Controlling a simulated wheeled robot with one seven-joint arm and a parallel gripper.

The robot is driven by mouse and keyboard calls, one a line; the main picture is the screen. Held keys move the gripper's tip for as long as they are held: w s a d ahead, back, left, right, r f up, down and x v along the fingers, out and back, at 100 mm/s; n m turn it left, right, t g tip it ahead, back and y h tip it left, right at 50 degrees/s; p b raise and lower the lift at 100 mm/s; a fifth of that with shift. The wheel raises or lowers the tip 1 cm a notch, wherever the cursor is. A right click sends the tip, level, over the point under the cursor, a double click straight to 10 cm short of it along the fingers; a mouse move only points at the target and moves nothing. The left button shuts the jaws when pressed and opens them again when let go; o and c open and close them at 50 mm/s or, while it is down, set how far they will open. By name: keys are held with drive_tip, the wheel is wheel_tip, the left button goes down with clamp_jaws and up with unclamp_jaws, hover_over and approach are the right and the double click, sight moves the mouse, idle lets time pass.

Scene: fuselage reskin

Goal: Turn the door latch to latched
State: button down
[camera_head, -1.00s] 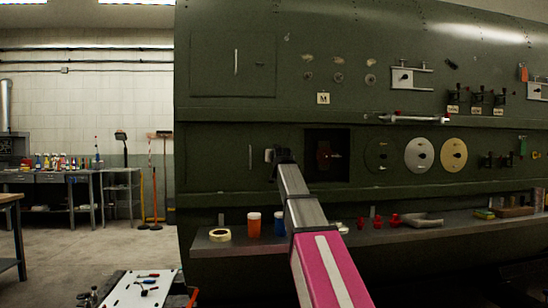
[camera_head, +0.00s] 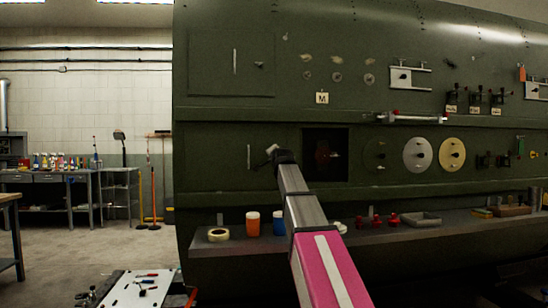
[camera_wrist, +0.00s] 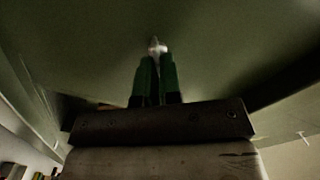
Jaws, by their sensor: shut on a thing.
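The door latch (camera_wrist: 157,46) is a small pale metal piece on the green skin, seen between my fingertips in the wrist view. My gripper (camera_wrist: 156,58) has green fingers, close together and shut on the latch. In the head view my gripper (camera_head: 272,150) is at the lower green door panel, just right of its thin vertical handle (camera_head: 249,157). There my wrist hides most of the latch, so I cannot read its exact angle.
A dark square opening (camera_head: 340,172) with a red part inside lies close to the right of my gripper. Below, a shelf (camera_head: 300,240) holds a tape roll (camera_head: 218,234), an orange jar (camera_head: 253,224) and a blue one (camera_head: 280,223). An upper panel has a similar handle (camera_head: 235,61).

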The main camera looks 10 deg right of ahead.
drive_tip(key=shift+d+f+m, duration=0.1)
drive_tip(key=shift+f+m, duration=0.1)
drive_tip(key=shift+m, duration=1.65)
drive_tip(key=shift+d+f+m, duration=0.1)
drive_tip(key=shift+f+m, duration=0.1)
drive_tip(key=shift+m, duration=1.65)
drive_tip(key=c, duration=1.3)
unclamp_jaws()
drive_tip(key=shift+s, duration=0.1)
drive_tip(key=s, duration=1)
drive_tip(key=shift+s, duration=0.3)
